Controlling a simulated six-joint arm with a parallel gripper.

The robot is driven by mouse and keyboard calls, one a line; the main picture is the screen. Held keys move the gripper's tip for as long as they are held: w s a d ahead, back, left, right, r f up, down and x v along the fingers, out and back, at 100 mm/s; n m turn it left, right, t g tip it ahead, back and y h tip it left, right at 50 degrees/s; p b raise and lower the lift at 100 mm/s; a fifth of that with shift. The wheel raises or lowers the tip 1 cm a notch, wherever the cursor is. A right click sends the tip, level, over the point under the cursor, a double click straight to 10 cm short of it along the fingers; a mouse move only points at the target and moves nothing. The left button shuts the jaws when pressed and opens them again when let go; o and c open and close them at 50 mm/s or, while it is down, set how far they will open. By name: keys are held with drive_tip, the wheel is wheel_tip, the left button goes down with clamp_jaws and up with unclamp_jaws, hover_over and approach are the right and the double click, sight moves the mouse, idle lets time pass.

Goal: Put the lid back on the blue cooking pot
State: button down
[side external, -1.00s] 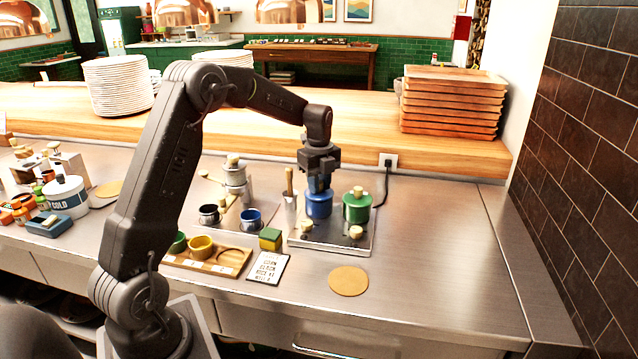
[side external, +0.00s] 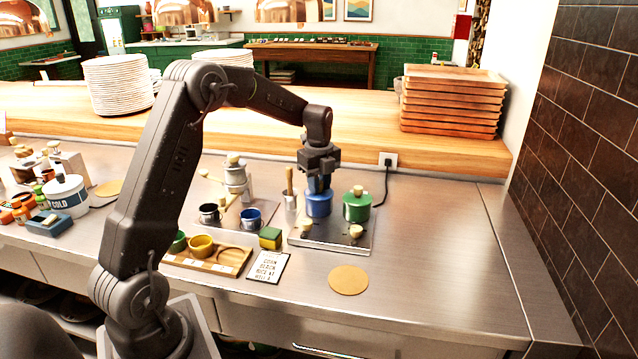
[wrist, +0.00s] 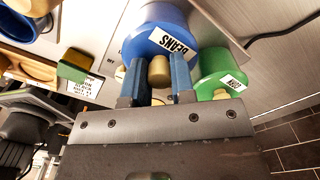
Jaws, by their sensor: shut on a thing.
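The blue cooking pot (side external: 319,206) stands at the back left of a small two-burner hob, upright. My gripper (side external: 319,184) is directly above the pot, pointing down. In the wrist view its two fingers (wrist: 157,85) are on either side of a round wooden knob (wrist: 159,70), shut on it. The knob appears to be the lid's. My gripper hides most of the lid in the side view. I cannot tell whether the lid touches the pot's rim.
A green pot (side external: 357,206) with a wooden-knobbed lid stands close on the right. Wooden hob knobs (side external: 355,231) are in front. A utensil holder (side external: 290,200) is close on the left. The steel counter (side external: 430,260) on the right is clear; a round tan mat (side external: 348,280) lies in front.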

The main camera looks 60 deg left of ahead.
idle(0.3)
drive_tip(key=shift+c, duration=2)
unclamp_jaws()
drive_tip(key=shift+r, duration=3.55)
drive_tip(key=shift+c, duration=0.2)
clamp_jaws()
